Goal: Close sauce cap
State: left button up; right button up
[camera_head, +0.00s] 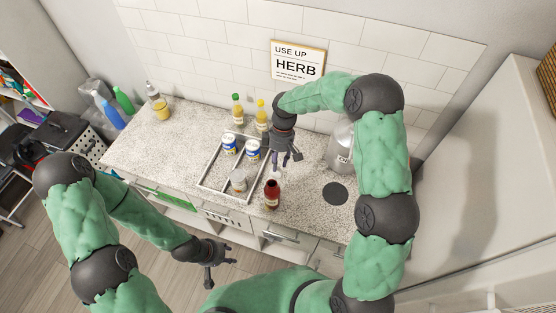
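A dark red sauce bottle (272,194) stands upright on the speckled counter, just right of the metal rack. Its top is pale and small, and I cannot tell how the cap sits. My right gripper (287,163) is above and behind the bottle in the picture, pointing down with its fingers apart. No held object is clear between them, and I cannot tell whether a fingertip touches the bottle top. My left gripper (221,274) is open and empty, low in front of the counter and away from the bottle.
A metal rack (207,174) holds two blue-and-white cans (253,149) and a glass jar (238,180). Two yellow bottles (238,111) stand behind it. A grey canister (340,147) is beyond my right arm. A dark round disc (335,193) lies at right. The counter's left part is mostly clear.

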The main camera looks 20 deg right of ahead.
grip_shut()
jog(key=shift+s+a+t+h+b, duration=0.2)
jog(key=shift+s+t+h+b, duration=0.1)
jog(key=shift+b, duration=0.55)
jog(key=s+a+t+h+b, duration=0.1)
jog(key=t+h+b, duration=0.1)
jog(key=b, duration=0.5)
jog(key=s+a+t+h+b, duration=0.1)
jog(key=s+t+h+b, duration=0.1)
jog(key=b, duration=0.5)
jog(key=s+a+f+t+h+b, duration=0.1)
jog(key=a+t+b, duration=0.1)
jog(key=b, duration=0.5)
jog(key=shift+s+f+t+h, duration=0.1)
jog(key=shift+s+t+h, duration=0.3)
jog(key=shift+t, duration=0.2)
jog(key=s+a+f+t+h+b, duration=0.2)
jog(key=f+t+h+b, duration=0.3)
jog(key=b, duration=1.6)
jog(key=shift+s+a+t+h, duration=0.25)
jog(key=shift+s+t+h, duration=0.5)
jog(key=shift+t, duration=0.95)
jog(key=shift+w+f, duration=0.1)
jog(key=shift+w, duration=0.1)
